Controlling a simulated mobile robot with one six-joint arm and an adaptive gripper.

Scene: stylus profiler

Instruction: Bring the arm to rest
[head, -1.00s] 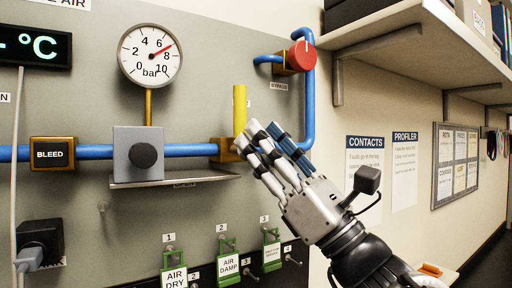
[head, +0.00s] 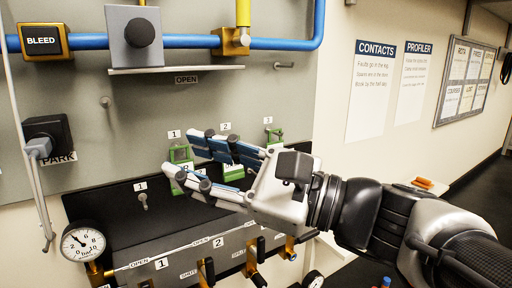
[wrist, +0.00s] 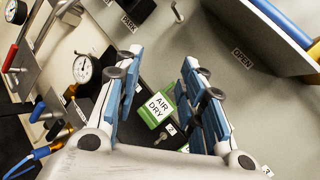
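My gripper (head: 182,157) is at the end of my outstretched arm, in front of the grey panel and below the pipe. Its blue-padded fingers point left and are spread apart. In the wrist view my gripper (wrist: 160,62) is open, with nothing held between the fingers. A green AIR DRY tag (wrist: 158,105) shows beyond the gap between them. In the head view the fingers partly cover the green tags (head: 181,153), and I cannot tell whether they touch them.
The blue pipe (head: 185,41), BLEED block (head: 41,40), grey box with a black knob (head: 135,45) and upright yellow handle (head: 243,12) are above. A gauge (head: 83,245) and brass valves (head: 207,275) are below. A black PARK socket (head: 48,137) is left.

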